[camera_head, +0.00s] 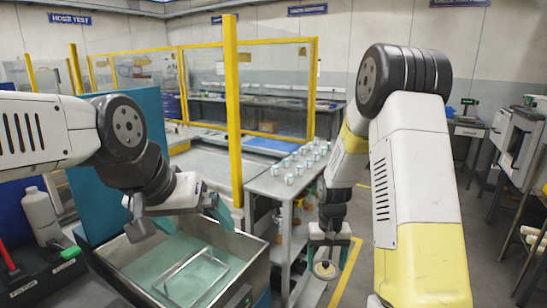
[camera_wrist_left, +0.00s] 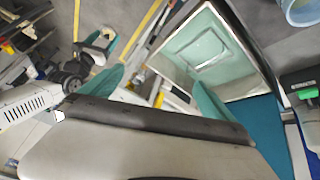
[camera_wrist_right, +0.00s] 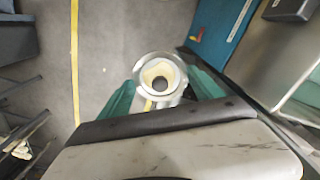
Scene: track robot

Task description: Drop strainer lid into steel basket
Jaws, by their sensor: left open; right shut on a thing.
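My right gripper (camera_head: 325,258) is shut on a round, ring-like strainer lid (camera_head: 324,270), pale with a metal rim. In the right wrist view the lid (camera_wrist_right: 160,76) sits between the teal fingers, a dark hole at its middle. It is held over the floor, to the right of the wash tank (camera_head: 258,247). A rectangular steel frame, which looks like the steel basket (camera_head: 221,260), lies in the tank's greenish interior; the left wrist view shows it too (camera_wrist_left: 227,54). My left gripper (camera_head: 192,218) is open and empty above the tank's back edge.
A grey table (camera_head: 262,187) with several small cans stands behind the tank. A yellow post (camera_head: 233,110) rises behind it. A white bottle (camera_head: 41,215) and a dark tray are at the left. Machines line the right side, with open floor between.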

